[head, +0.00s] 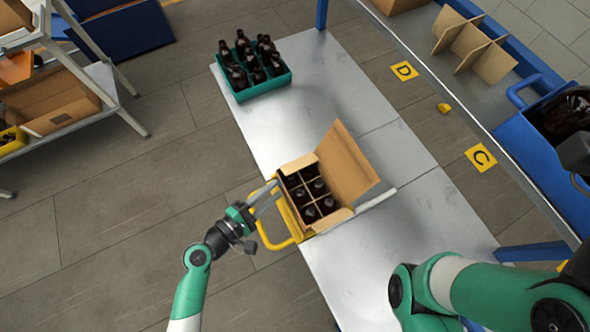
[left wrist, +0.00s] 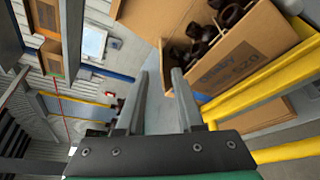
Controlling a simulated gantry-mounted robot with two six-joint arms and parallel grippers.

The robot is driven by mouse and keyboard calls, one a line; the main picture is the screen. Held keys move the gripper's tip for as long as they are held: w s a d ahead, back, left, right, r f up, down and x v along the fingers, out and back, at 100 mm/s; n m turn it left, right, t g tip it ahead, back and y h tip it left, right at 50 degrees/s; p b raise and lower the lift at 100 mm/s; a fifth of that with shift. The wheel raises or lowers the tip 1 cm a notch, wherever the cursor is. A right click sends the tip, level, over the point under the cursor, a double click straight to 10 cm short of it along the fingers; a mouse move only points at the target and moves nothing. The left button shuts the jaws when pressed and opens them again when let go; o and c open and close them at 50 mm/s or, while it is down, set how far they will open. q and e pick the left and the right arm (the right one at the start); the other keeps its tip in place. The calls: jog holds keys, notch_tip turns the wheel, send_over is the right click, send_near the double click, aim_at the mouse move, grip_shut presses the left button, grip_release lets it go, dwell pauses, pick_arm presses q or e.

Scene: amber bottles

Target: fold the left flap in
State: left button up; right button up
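An open cardboard box (head: 331,221) with several dark bottles (head: 311,195) in its divider cells stands in a yellow frame (head: 276,244) on the metal table. A large flap (head: 345,165) stands up and outward on its right side. The left flap cannot be made out clearly in the head view; the gripper is near that side. My left gripper (head: 264,197) is at the box's left side. In the left wrist view its fingers (left wrist: 160,85) are apart with nothing seen between them, and the printed box wall (left wrist: 228,65) lies just to their right. My right gripper is not visible.
A teal crate (head: 262,88) of dark bottles stands at the table's far end. A pale bar (head: 375,199) sticks out right of the box. A blue bin (head: 545,125) and cardboard dividers (head: 474,45) are on the right-hand bench. My right arm covers the lower right. The table between crate and box is clear.

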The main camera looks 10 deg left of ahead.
aim_at(299, 169)
pick_arm(q)
jog(key=b+x, duration=0.1)
jog(key=x, duration=0.9)
jog(key=shift+w+f+b, duration=0.1)
jog(key=shift+b, duration=0.25)
grip_shut()
dwell(0.8)
